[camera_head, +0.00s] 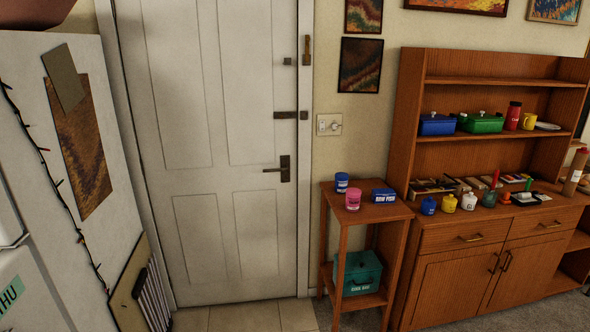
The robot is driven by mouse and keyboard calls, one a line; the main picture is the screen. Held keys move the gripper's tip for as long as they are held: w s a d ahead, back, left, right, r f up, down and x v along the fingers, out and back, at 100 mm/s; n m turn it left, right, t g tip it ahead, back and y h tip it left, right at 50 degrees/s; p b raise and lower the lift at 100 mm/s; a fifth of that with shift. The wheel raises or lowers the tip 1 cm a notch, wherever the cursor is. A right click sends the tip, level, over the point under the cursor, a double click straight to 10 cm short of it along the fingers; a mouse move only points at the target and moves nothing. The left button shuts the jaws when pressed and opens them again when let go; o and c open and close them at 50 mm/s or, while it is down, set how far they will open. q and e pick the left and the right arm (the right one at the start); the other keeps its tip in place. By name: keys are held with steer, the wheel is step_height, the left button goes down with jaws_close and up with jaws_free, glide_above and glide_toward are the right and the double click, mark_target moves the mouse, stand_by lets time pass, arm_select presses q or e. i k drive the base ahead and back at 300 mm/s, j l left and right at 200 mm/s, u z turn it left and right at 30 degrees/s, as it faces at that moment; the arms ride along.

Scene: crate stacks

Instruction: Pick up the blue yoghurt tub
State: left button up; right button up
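A small round blue tub (342,182) stands upright at the back left of the top of a small wooden side stand (372,216). It looks like the blue yoghurt tub, but its label is too small to read. A pink tub (353,199) stands in front of it and to the right, close by. A low blue box with white lettering (383,195) lies to the right on the same top. Neither of my grippers is in view.
A teal box (358,272) sits on the stand's lower shelf. A wooden dresser (450,238) with jars and cutlery adjoins on the right. A closed white door (215,150) is to the left, with a tiled floor patch (245,318) before it. A white fridge-like unit (40,170) stands far left.

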mark_target(341, 178)
steer(key=i+u, duration=0.25)
steer(key=i, duration=1.4)
